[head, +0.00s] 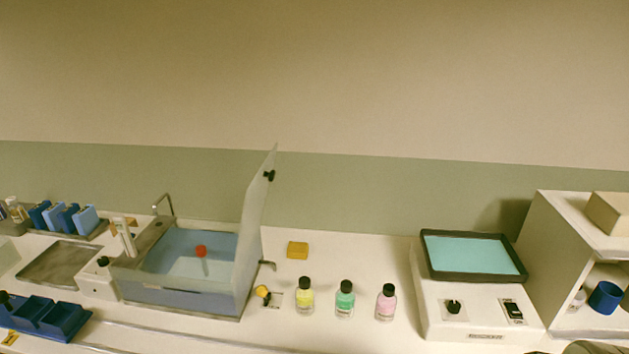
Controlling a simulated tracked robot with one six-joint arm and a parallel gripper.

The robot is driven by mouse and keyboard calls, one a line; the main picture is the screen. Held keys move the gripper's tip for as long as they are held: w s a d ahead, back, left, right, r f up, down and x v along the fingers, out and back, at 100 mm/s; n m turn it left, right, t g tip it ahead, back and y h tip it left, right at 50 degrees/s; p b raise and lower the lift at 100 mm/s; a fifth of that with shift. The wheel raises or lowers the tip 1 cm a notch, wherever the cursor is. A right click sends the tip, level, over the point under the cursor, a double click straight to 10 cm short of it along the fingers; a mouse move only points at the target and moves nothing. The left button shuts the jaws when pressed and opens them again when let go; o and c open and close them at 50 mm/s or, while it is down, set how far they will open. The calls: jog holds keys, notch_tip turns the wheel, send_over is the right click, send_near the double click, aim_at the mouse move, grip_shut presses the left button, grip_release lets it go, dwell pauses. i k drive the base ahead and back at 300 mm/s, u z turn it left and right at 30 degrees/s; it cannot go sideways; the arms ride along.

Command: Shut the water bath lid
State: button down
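The water bath (180,298) is a grey tub with bluish water, left of centre on the bench. Its lid (256,215) is a translucent panel standing open, nearly upright, along the right side of the tub. A small black knob (269,175) sits near the lid's upper edge, on its right face. A red-orange object (201,251) is in the tub. My gripper is not in view.
Yellow (305,297), green (345,301) and pink (386,304) bottles stand right of the bath. A yellow block (297,250) lies behind them. A shaker (470,310) and shelf unit (545,250) stand right; a blue rack (45,318) is left.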

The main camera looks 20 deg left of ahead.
aim_at(257, 195)
jog(key=z, duration=0.45)
jog(key=k, duration=1.25)
jog(key=u, duration=1.95)
jog(key=i, duration=0.65)
jog(key=z, duration=0.05)
